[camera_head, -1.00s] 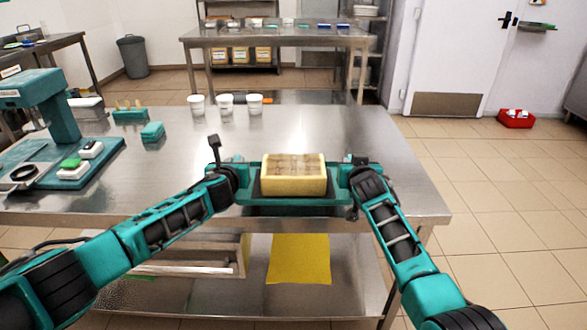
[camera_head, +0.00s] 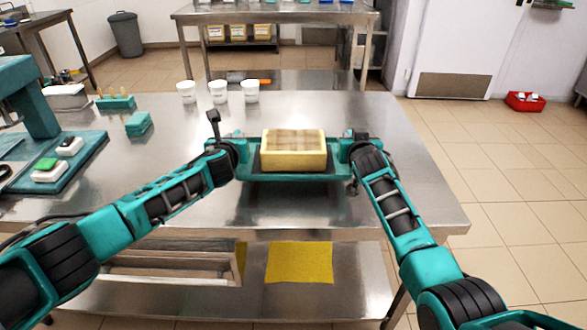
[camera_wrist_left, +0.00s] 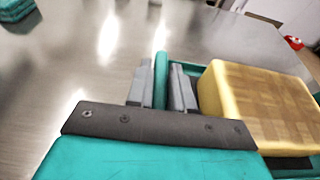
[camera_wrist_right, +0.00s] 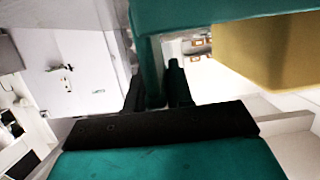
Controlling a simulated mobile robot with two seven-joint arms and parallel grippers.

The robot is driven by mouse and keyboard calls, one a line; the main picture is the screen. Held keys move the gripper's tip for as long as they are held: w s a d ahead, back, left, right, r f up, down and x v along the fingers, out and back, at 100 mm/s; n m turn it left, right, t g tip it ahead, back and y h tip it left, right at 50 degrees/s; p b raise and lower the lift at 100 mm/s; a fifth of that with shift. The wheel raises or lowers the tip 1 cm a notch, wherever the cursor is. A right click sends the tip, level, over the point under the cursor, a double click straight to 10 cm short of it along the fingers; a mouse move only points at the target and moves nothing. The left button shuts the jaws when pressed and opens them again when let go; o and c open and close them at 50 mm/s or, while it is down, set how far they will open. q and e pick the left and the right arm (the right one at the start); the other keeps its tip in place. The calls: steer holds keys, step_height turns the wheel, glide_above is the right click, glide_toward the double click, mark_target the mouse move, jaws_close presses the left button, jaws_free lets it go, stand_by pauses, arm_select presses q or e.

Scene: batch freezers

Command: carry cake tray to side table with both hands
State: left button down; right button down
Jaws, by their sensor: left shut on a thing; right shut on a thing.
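The cake tray (camera_head: 243,175) is teal with a dark mat and carries a yellow block cake (camera_head: 293,160) with a brownish patterned top. It is level over the steel table near its front edge, with a dark shadow or reflection below. My left gripper (camera_head: 230,150) is shut on the tray's left end. In the left wrist view its fingers (camera_wrist_left: 161,86) are on either side of the teal rim, beside the cake. My right gripper (camera_head: 352,148) is shut on the right end; the right wrist view shows its dark fingers (camera_wrist_right: 157,85) around a teal part.
Three white cups (camera_head: 219,92) stand at the table's back. A teal machine (camera_head: 35,100) and small teal blocks (camera_head: 138,123) are at left. Another steel table (camera_head: 275,14) stands behind. A red box (camera_head: 525,101) is on the floor at right, where the tiled floor is open.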

arm_select(q)
steer(key=shift+w+r, duration=0.2)
steer(key=shift+w, duration=0.05)
arm_select(e)
steer(key=shift+w+r, duration=0.25)
arm_select(q)
steer(key=shift+s, duration=0.1)
arm_select(e)
steer(key=shift+s, duration=0.1)
arm_select(q)
steer(key=shift+f, duration=0.1)
arm_select(e)
steer(key=shift+f, duration=0.1)
